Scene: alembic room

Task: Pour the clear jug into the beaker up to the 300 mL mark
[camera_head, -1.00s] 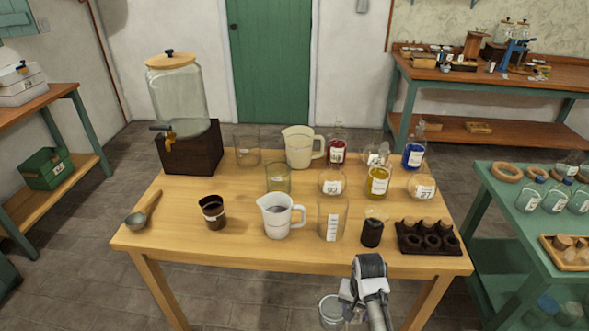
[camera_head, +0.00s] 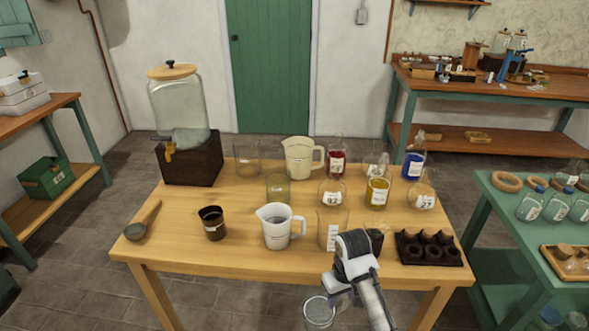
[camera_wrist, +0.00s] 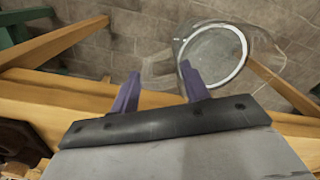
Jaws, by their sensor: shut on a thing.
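My gripper (camera_head: 334,292) is in front of the table's near edge, low in the head view. In the wrist view my gripper (camera_wrist: 161,70) has its two purple fingers shut on the handle side of a clear jug (camera_wrist: 178,48). The jug is see-through with a pale round ring, and it also shows in the head view (camera_head: 319,312), off the table. How much liquid it holds is hard to tell. A tall clear beaker with white marks (camera_head: 331,228) stands near the table's front edge, partly behind my arm. Its marks are too small to read.
The wooden table (camera_head: 190,255) also bears a white jug (camera_head: 277,226), a dark cup (camera_head: 212,223), a cream jug (camera_head: 300,160), several glass vessels and a dark holder (camera_head: 428,248). A dispenser (camera_head: 180,105) stands at the back left.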

